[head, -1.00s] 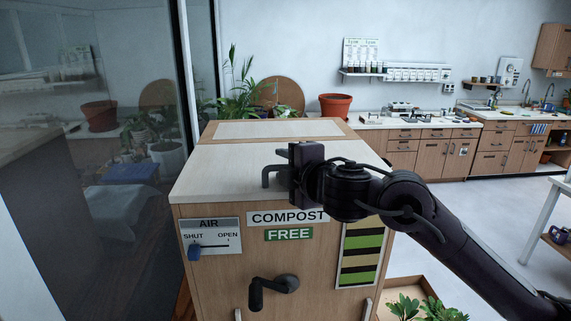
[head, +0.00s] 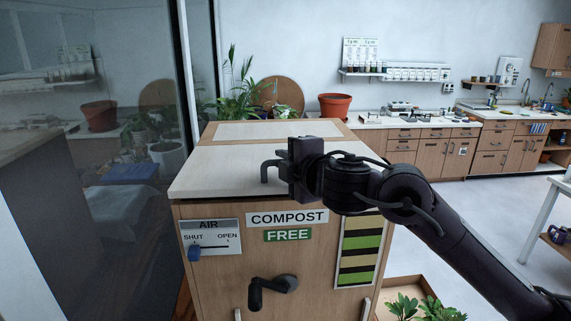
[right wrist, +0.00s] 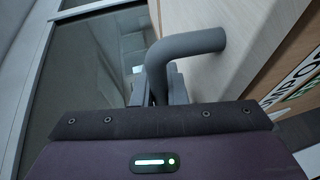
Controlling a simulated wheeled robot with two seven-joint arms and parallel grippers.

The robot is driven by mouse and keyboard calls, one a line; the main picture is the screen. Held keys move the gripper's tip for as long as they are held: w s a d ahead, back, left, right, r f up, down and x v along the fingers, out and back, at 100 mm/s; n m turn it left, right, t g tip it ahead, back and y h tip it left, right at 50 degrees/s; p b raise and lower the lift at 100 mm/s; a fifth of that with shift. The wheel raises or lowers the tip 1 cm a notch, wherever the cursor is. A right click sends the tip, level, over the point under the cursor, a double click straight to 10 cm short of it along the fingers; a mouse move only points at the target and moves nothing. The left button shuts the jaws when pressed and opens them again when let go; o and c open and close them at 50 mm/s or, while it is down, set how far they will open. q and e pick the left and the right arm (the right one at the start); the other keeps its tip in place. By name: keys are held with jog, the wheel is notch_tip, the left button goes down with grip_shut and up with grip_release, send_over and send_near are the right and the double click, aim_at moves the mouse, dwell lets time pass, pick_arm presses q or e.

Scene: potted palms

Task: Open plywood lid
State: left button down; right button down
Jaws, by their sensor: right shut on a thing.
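The pale plywood lid (head: 218,178) lies on top of the wooden compost box (head: 225,265) in the head view, its front edge slightly raised. A grey bent handle (head: 267,171) stands on the lid near its front. My right gripper (head: 285,170) is shut on this handle, reaching in from the right. In the right wrist view the handle (right wrist: 188,46) rises between the fingers (right wrist: 160,88) of my right gripper, its bent end pointing right. The gripper body hides part of the lid behind it. My left gripper is not in view.
The box front carries an air slider (head: 194,253), a dark crank (head: 272,289) and a striped panel (head: 357,250). A glass wall (head: 100,150) stands close on the left. Potted palms (head: 235,95) stand behind the box, and a planter (head: 412,300) sits low at the right.

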jog(key=w+r+m+g+h+p, duration=0.1)
jog(key=w+r+g, duration=0.4)
jog(key=r, duration=0.6)
jog(key=shift+w+r+m+p, duration=0.15)
jog(key=shift+w+m+p, duration=0.15)
jog(key=shift+w, duration=0.75)
jog(key=c, duration=1.5)
grip_release()
jog(key=shift+w, duration=0.1)
jog(key=shift+o, duration=0.2)
jog(key=b+v, duration=0.2)
jog(key=v, duration=0.5)
jog(key=shift+s+r+b, duration=0.25)
jog(key=shift+b, duration=0.1)
